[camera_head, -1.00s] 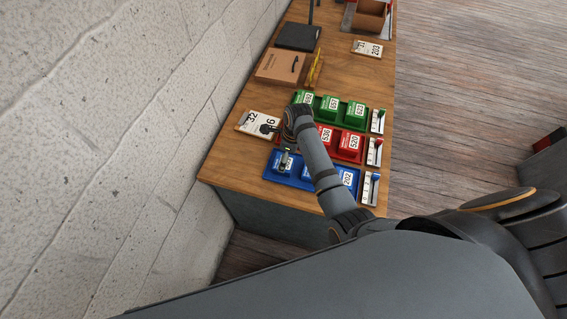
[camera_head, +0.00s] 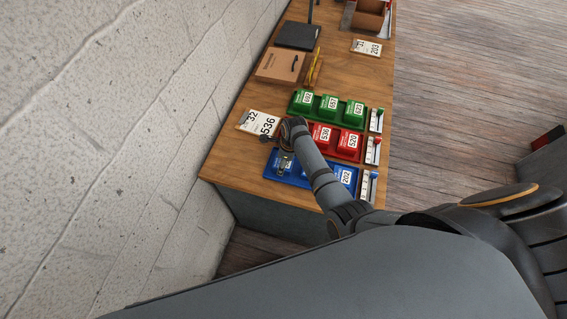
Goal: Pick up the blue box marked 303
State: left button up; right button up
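A blue tray (camera_head: 268,176) holds blue boxes at the near end of the bench. The right blue box (camera_head: 345,176) reads 202. My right gripper (camera_head: 284,168) points down at the left blue box, whose label is hidden behind it. My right forearm covers most of the middle blue box. I cannot read 303 on any box. The fingers are too small to show whether they are open or shut, or touching the box. My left gripper is not in view.
A red tray with boxes marked 536 (camera_head: 322,136) and 520 (camera_head: 349,142) lies just behind. A green tray (camera_head: 293,109) of boxes is beyond it. White label racks (camera_head: 368,186) line the right edge. A wall (camera_head: 130,120) borders the left.

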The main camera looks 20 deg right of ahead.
jog(key=c, duration=0.4)
jog(key=shift+r, duration=0.1)
jog(key=shift+r, duration=0.35)
jog(key=d+r, duration=0.1)
jog(key=r, duration=0.1)
jog(key=d+r+b, duration=0.1)
jog(key=d+r, duration=0.1)
jog(key=d+r+b, duration=0.1)
jog(key=r, duration=0.2)
jog(key=shift+w+d+r, duration=0.1)
jog(key=shift+w+d, duration=0.15)
jog(key=shift+w, duration=0.1)
jog(key=d+r+b, duration=0.1)
jog(key=d, duration=0.2)
jog(key=d+r+b, duration=0.1)
jog(key=d+r, duration=0.1)
jog(key=d, duration=0.1)
jog(key=d+r+b, duration=0.1)
jog(key=d+r, duration=0.1)
jog(key=d, duration=0.1)
jog(key=shift+w+d+b, duration=0.2)
jog(key=shift+w+b, duration=0.1)
jog(key=shift+w, duration=0.05)
